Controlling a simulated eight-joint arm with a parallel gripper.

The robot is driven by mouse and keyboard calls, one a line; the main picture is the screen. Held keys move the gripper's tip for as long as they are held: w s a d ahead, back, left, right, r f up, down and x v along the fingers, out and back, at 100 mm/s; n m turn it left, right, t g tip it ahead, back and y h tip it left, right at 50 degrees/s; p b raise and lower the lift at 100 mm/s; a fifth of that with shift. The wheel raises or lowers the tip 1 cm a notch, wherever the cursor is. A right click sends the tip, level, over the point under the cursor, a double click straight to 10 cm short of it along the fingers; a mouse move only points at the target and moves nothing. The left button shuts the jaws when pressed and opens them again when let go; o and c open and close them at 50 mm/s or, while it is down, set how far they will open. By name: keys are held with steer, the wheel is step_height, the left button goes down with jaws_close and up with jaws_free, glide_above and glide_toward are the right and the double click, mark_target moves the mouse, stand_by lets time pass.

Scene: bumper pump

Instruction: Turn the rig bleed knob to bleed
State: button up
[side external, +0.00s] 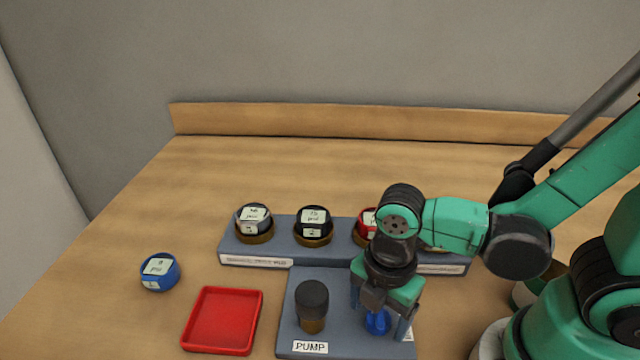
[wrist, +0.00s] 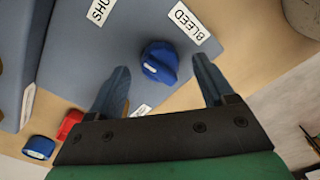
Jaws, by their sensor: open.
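The blue bleed knob (side external: 377,322) stands on the grey rig plate (side external: 345,282), right of the pump. In the wrist view the knob (wrist: 160,62) has a raised grip and sits near the BLEED label (wrist: 187,20); a partly cut-off label reading "SHU" (wrist: 100,10) is farther left. I cannot tell which label the grip points at. My gripper (side external: 383,318) is over the knob, pointing down. In the wrist view my gripper (wrist: 160,66) is open, one finger on each side of the knob, with gaps between.
The black-topped pump (side external: 312,304) stands left of the knob, with a PUMP label (side external: 310,347). Behind is a grey rack (side external: 284,249) with several gauges, including a black one (side external: 313,222). A red tray (side external: 222,319) and blue gauge (side external: 160,272) lie left.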

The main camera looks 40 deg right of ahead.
steer(key=shift+f, duration=0.35)
jaws_close()
